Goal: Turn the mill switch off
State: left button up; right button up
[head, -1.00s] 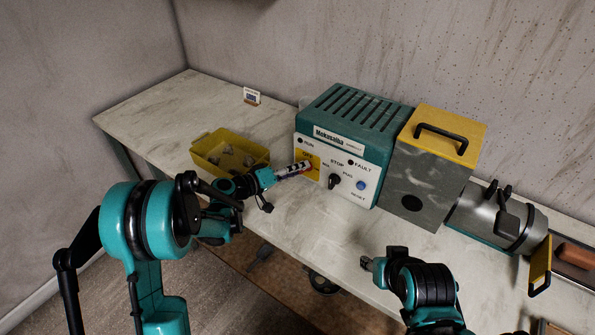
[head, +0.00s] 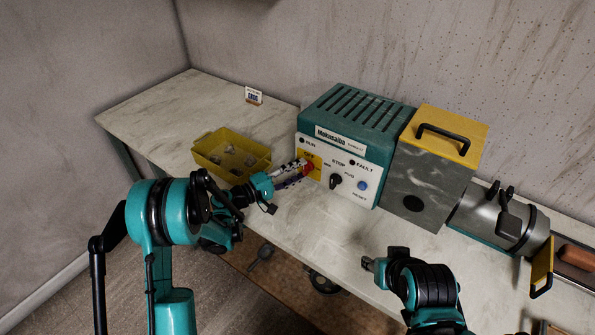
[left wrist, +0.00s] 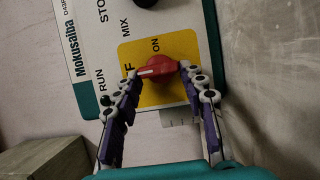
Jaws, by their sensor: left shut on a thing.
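The mill switch (left wrist: 174,71) is a red knob on a yellow plate (left wrist: 165,92) on the mill's control panel. In the left wrist view it sits between my left fingertips (left wrist: 160,71), which are shut on it. Its handle lies roughly level there, with a white mark at its left end. "ON" is printed above it and an "F" to its left; the rest of that word is hidden. In the head view the red knob (head: 309,168) shows at the tips of my left gripper (head: 304,171). My right gripper (head: 372,265) is apart, at the table's front edge; its jaw state is unclear.
The teal control box (head: 352,125) also bears a black knob (head: 336,181) and a blue button (head: 362,186). A yellow bin (head: 205,158) stands left of it. A grey block with a yellow top (head: 428,165) and a metal cylinder (head: 485,218) stand right.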

dwell(0.4)
pick_arm(q)
jog(key=o, duration=1.2)
jog(key=shift+c, duration=0.2)
jog(key=v, duration=1.2)
jog(key=shift+f, duration=0.1)
